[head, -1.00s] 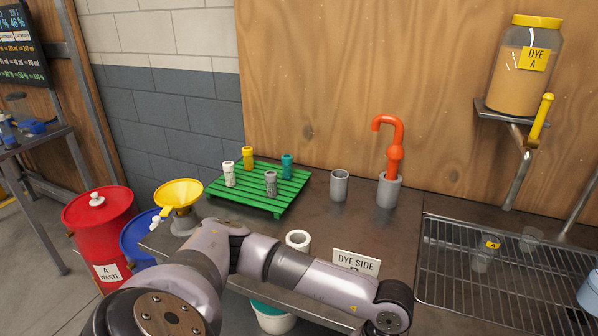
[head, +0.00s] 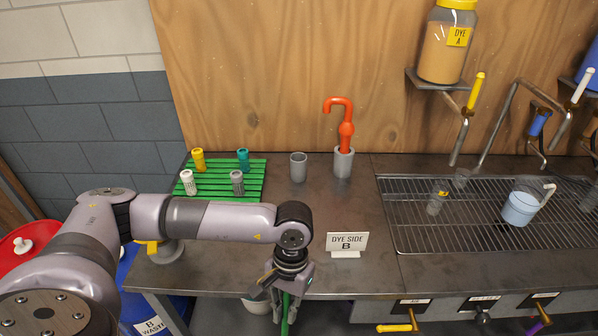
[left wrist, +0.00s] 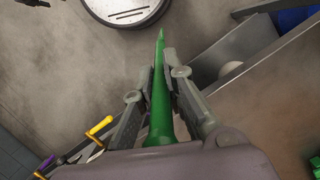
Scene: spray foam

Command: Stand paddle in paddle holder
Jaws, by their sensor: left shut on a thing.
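My left gripper (head: 286,284) hangs pointing down in front of the bench's front edge. It is shut on a green tapered thing (head: 281,308), likely the paddle; its lower end is cut off by the picture's edge. In the left wrist view the green thing (left wrist: 160,105) lies between the two fingers (left wrist: 158,92) and narrows to a tip. An empty grey cup (head: 298,168), likely the paddle holder, stands upright at the back of the bench. Beside it a second grey cup (head: 343,164) holds an orange hooked tool (head: 346,126). My right gripper is out of view.
A green slatted rack (head: 219,190) with several small jars stands left of the cups. A "DYE SIDE B" sign (head: 347,240) stands near the front edge. A wire grate (head: 420,215) with a blue-grey jug (head: 519,207) is at right. Bench between sign and cups is clear.

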